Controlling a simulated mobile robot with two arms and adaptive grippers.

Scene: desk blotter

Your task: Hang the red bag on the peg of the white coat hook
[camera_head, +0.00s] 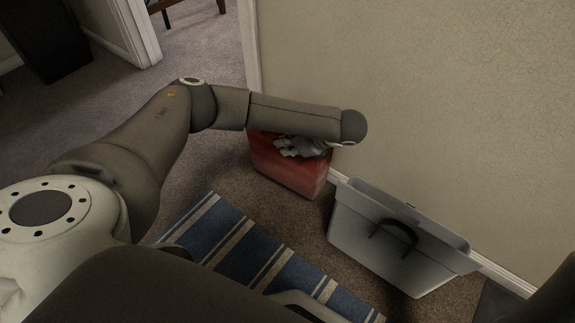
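The red bag (290,177) stands on the carpet against the wall, near the middle of the view. My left arm reaches in from the left and passes over it. My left gripper (290,147) is at the bag's upper part, partly hidden under my forearm. I cannot tell whether its fingers are open or closed on the bag. The bag's top and any handles are mostly hidden by my arm and gripper. The white coat hook and its peg are not visible in this view. My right gripper is not in view.
A blue and cream striped rug (232,240) lies in front. A doorway (140,30) opens at upper left, with dark furniture (45,40) beside it. The wall (430,90) looks bare.

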